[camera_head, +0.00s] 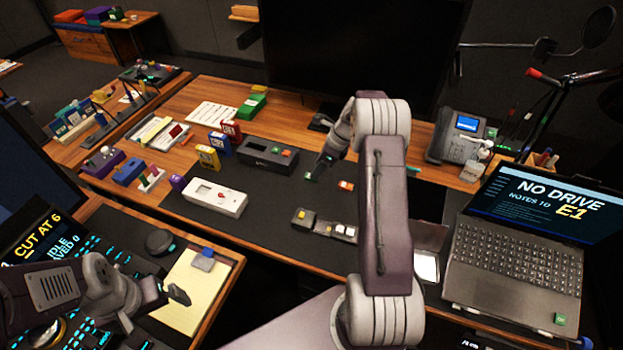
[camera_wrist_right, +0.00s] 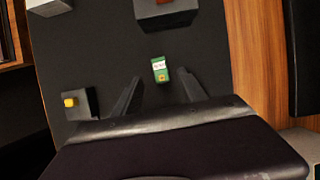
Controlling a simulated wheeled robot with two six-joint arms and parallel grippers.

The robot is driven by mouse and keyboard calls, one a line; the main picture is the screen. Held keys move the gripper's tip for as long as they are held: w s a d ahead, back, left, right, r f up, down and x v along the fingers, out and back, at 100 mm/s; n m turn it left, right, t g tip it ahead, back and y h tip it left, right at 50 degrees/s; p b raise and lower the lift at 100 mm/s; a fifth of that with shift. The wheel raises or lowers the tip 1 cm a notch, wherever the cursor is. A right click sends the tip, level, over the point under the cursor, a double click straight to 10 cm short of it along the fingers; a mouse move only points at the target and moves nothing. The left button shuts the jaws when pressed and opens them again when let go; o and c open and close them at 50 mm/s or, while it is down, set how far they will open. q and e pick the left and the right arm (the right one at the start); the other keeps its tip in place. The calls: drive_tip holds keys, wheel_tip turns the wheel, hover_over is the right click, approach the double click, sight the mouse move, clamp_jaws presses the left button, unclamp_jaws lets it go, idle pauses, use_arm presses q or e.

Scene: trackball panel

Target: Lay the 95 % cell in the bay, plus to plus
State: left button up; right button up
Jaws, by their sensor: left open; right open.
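A small green cell (camera_head: 308,176) with a white label lies on the dark mat in the head view. It also shows in the right wrist view (camera_wrist_right: 160,70), ahead of and between my right fingertips; its print is too small to read surely. My right gripper (camera_head: 317,168) is open and empty, just above and beside the green cell, apart from it; its fingers also show in the right wrist view (camera_wrist_right: 162,84). An orange cell-like piece (camera_head: 346,185) lies to the right. My left gripper (camera_head: 155,307) is open and empty at lower left. I cannot tell which device holds the bay.
A white device (camera_head: 222,201) with a dark window lies left on the mat. A low dark unit (camera_head: 322,226) with a yellow button lies nearer. A laptop (camera_head: 520,250) and phone (camera_head: 463,136) are at right.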

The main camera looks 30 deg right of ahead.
drive_tip(key=x, duration=0.4)
drive_tip(key=shift+f, duration=0.3)
drive_tip(key=shift+r, duration=0.1)
drive_tip(key=shift+c, duration=0.9)
clamp_jaws()
